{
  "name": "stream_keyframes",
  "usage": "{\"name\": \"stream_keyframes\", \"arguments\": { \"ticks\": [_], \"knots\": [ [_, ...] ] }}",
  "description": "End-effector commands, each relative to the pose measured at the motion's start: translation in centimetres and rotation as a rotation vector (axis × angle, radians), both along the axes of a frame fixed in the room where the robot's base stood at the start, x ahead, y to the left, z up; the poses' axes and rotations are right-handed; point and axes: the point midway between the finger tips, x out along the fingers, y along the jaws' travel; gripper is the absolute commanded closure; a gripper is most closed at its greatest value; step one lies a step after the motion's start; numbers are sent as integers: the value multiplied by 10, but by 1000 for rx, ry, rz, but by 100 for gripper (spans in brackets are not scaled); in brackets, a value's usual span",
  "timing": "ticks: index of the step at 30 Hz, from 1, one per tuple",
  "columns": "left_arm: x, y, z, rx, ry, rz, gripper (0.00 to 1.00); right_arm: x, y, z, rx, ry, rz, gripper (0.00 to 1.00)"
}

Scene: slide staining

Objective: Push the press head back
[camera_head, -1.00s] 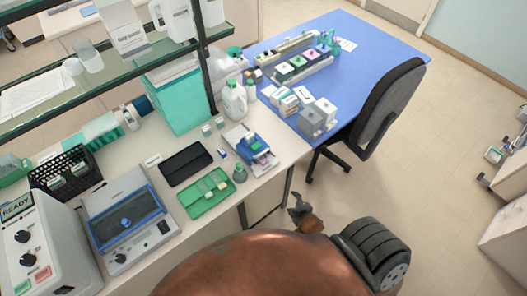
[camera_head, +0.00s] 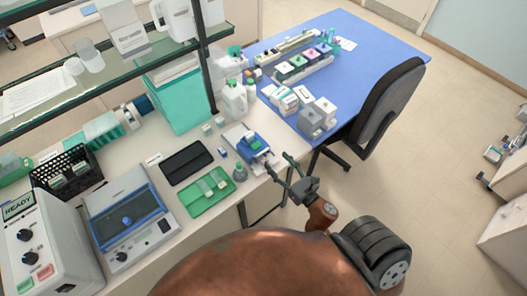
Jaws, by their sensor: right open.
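The press is a small blue and white device (camera_head: 246,137) on the white bench, near its right edge. The blue part on top, which looks like the press head (camera_head: 250,144), has a small greenish piece on it; its exact position is too small to tell. My right gripper (camera_head: 278,160) is open and empty, its two fingers spread at the bench edge by the press's front right end. One finger is close to the press; I cannot tell whether it touches. My left gripper is not in view.
A small grey bottle (camera_head: 240,173) stands just in front of the press. A green tray (camera_head: 207,203) and a black tray (camera_head: 186,163) lie to the left. White bottles (camera_head: 235,99) stand behind. A blue table (camera_head: 365,60) with boxes and a black chair (camera_head: 385,105) are at right.

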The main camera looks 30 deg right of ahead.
Motion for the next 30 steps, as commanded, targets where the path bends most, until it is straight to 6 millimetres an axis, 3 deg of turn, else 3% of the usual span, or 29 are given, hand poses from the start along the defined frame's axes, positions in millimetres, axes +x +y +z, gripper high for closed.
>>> {"name": "stream_keyframes", "arguments": {
  "ticks": [5,19,30],
  "knots": [
    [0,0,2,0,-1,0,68,3,13,1,-105,-16,53,44],
    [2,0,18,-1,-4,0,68,67,18,2,-101,-17,51,44],
    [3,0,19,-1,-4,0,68,76,19,0,-101,-16,50,44]
  ]
}}
